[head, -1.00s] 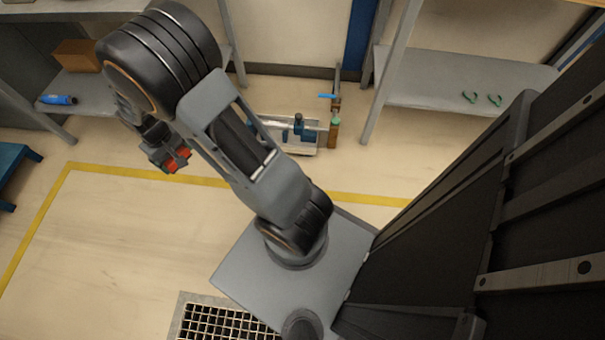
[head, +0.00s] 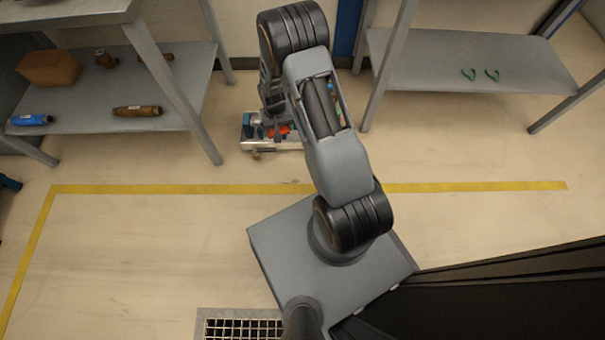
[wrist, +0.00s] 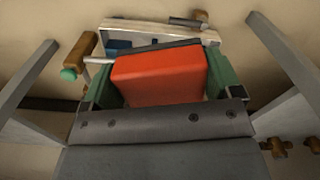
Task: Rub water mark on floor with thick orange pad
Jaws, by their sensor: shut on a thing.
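My gripper (head: 272,112) is shut on the thick orange pad (wrist: 160,78). In the wrist view the pad is a red-orange block between the greenish fingers and fills the middle. In the head view only a small part of the pad (head: 281,130) shows below the gripper. The gripper and pad appear over or in front of the low meter stand at the back wall; their height above the floor is unclear. I cannot make out a water mark on the pale floor (head: 150,250); my arm hides part of it.
The low meter stand (head: 250,146) is partly hidden behind my arm. A left shelf (head: 90,118) holds a blue bottle (head: 31,120), a box (head: 49,68) and brass-coloured parts. A right shelf (head: 430,95) holds two green items. A floor grate (head: 240,329) lies in front; floor around the yellow line is clear.

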